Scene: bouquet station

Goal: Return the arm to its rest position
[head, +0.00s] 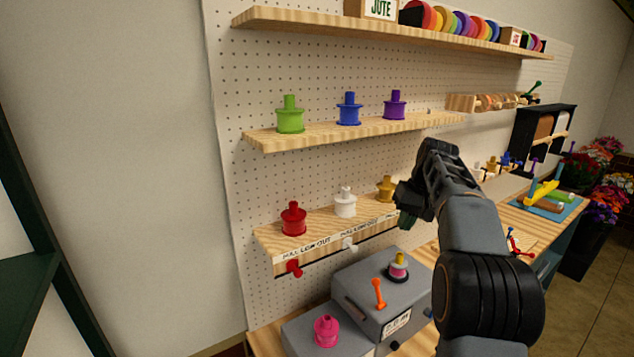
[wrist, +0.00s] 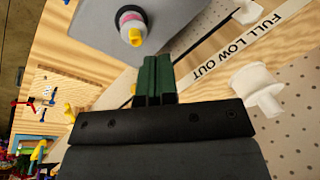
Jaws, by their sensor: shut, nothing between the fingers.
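My gripper (head: 408,218) is raised in front of the lower pegboard shelf, to the right of the yellow spool. In the wrist view its green fingers (wrist: 156,78) are pressed together with nothing between them. My arm reaches up from the lower right of the head view and bends over at the wrist. The gripper appears apart from the shelf and spools, though its distance from them is hard to judge.
The lower shelf (head: 268,238) holds red (head: 293,219), white (head: 345,203) and yellow (head: 386,188) spools. The upper shelf (head: 270,139) holds green, blue and purple ones.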

